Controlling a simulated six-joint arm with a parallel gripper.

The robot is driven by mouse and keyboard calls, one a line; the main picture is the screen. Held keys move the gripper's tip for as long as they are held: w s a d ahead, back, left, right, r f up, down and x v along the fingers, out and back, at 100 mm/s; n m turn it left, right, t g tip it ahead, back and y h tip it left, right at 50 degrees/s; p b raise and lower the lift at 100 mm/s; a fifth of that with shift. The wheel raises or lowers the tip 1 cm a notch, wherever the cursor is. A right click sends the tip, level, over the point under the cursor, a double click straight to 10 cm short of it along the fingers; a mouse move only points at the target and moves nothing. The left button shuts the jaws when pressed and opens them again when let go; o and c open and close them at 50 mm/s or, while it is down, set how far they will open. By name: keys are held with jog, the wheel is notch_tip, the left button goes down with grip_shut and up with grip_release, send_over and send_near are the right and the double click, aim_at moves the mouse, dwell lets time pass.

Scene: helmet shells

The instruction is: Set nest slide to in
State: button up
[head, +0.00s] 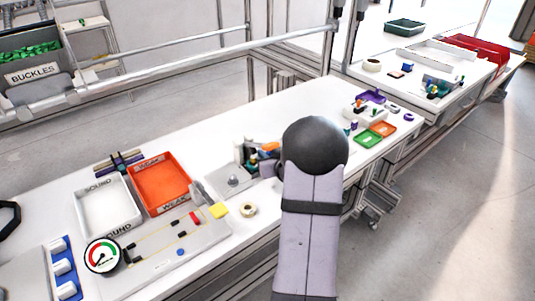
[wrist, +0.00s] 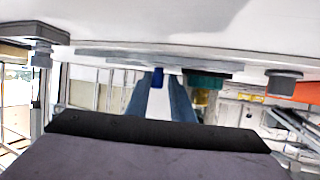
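A light grey plate with a small round knob (head: 233,180) lies on the bench just left of my arm in the head view. My dark, ball-shaped arm joint covers the area right of the fixture and hides my gripper's fingers.
Left of the plate are an orange tray (head: 160,184), a white tray (head: 107,207), a round gauge (head: 102,256) and a grey board (head: 175,245). A tape roll (head: 248,210) lies near the front edge. Green (head: 369,139) and orange (head: 383,129) small trays sit right of my arm.

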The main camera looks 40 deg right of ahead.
jog(key=shift+v, duration=3.65)
